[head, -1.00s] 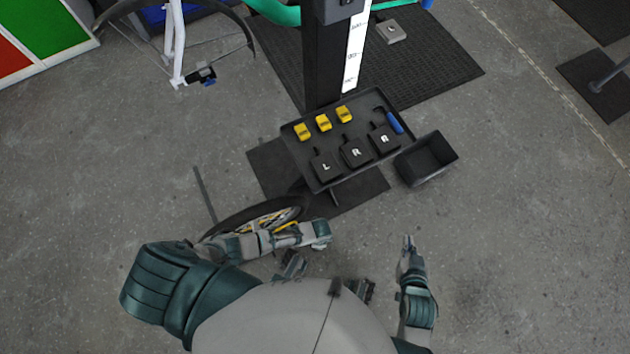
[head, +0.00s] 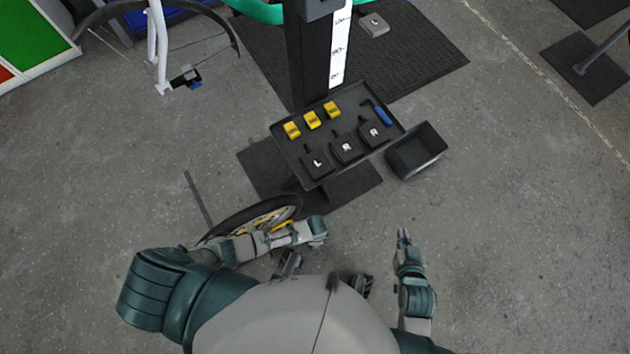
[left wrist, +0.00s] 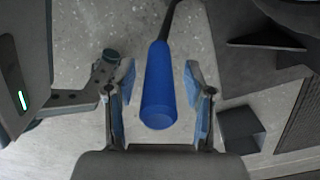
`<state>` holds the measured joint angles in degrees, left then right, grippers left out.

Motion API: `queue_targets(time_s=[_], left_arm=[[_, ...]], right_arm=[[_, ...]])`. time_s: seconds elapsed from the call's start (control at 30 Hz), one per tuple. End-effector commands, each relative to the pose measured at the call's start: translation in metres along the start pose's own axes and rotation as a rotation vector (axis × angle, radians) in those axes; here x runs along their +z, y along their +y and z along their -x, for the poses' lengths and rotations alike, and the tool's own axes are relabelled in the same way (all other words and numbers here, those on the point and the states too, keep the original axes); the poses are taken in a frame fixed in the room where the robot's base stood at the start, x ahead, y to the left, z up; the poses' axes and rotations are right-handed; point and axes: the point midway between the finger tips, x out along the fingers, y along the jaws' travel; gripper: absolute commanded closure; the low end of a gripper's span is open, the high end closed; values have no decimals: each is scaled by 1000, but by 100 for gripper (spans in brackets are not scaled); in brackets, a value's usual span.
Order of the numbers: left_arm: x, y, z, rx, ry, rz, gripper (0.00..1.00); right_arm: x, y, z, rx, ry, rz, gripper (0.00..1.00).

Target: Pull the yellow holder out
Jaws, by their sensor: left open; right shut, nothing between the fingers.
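Three small yellow pieces lie in a row on the black tray: a left one (head: 291,130), a middle one (head: 312,120) and a right one (head: 332,109). More yellow shows on the wheel (head: 262,213) beside my left arm, partly hidden. I cannot tell which is the holder. My left gripper (left wrist: 159,72) is open, with a blue handle (left wrist: 158,95) on a dark shaft between its fingers in the left wrist view. In the head view its fingers are not clear. My right gripper (head: 403,236) is shut and empty above the floor, right of the wheel.
The tray (head: 286,152) also holds several black lettered blocks and a blue-handled tool (head: 382,115). A black open bin (head: 436,151) is attached at its right. A dark post (head: 308,65) stands behind.

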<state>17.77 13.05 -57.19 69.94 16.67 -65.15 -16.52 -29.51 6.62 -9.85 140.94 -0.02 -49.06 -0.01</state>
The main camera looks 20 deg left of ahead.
Motion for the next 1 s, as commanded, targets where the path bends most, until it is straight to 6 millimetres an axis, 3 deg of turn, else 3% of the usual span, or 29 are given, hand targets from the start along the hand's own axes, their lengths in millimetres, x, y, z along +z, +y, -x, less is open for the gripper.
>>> queue_targets(time_s=[0.5,0.7,1.0], left_arm=[[-1,0,98,0,3,0,47],[0,0,111,0,0,0,47],[0,0,111,0,0,0,47]], right_arm=[[0,0,0,0,-2,-1,100],[1,0,0,0,-2,-1,100],[1,0,-1,0,-4,-2,100]])
